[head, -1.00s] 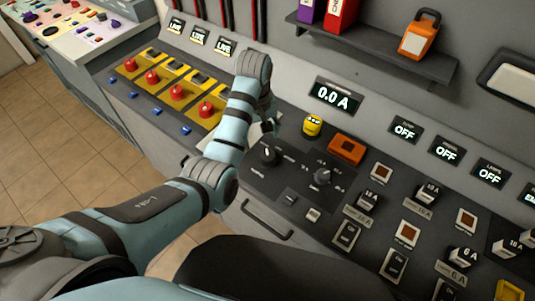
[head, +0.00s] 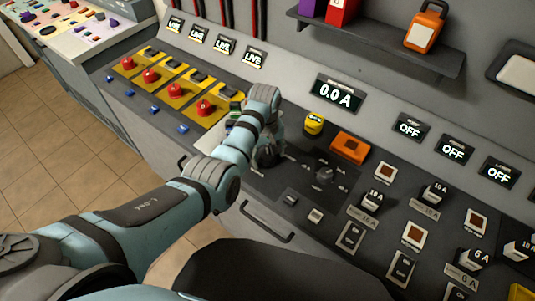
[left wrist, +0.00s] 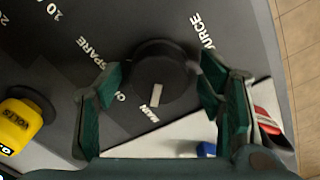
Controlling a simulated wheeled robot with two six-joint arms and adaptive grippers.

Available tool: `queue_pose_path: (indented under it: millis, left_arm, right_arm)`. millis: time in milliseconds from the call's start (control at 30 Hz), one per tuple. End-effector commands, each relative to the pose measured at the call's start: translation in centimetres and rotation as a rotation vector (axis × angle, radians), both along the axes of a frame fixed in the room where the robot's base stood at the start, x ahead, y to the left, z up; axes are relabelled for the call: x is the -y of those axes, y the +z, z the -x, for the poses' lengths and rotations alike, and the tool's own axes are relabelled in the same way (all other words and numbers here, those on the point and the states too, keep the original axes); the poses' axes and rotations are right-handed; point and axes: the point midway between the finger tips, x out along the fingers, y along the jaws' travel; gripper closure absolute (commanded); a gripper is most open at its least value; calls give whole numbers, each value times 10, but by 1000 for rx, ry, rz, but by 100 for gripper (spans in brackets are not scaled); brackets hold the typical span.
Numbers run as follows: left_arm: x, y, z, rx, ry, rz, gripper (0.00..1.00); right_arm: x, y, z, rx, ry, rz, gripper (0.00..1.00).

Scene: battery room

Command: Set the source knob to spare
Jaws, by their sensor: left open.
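The source knob (left wrist: 165,72) is round and black in the left wrist view. Its white pointer mark is turned to the MAIN label (left wrist: 150,113). The O and SPARE (left wrist: 95,53) labels lie to the left of it. My left gripper (left wrist: 160,88) is open, with one green-padded finger on each side of the knob; I cannot tell whether the pads touch it. In the head view my left gripper (head: 270,145) is over the knob and partly hides it. My right gripper is not in view.
Red knobs on yellow plates (head: 205,106) stand at the left. The ammeter (head: 337,93) reads 0.0 A.

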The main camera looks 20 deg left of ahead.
Motion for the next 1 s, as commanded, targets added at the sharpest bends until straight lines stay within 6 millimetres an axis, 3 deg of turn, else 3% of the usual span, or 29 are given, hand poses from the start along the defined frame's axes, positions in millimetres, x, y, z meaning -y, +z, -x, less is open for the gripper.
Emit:
queue_pose_path:
  millis: [67, 367, 733, 1000]
  left_arm:
    - [0, 1, 0, 0, 0, 0, 40]
    - [0, 1, 0, -1, 0, -1, 86]
    - [0, 2, 0, -2, -54, -1, 86]
    - [-1, 3, 0, -2, -223, -1, 86]
  right_arm:
    - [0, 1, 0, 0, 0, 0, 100]
    - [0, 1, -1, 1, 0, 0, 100]
    - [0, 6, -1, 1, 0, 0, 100]
    - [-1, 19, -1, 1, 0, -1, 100]
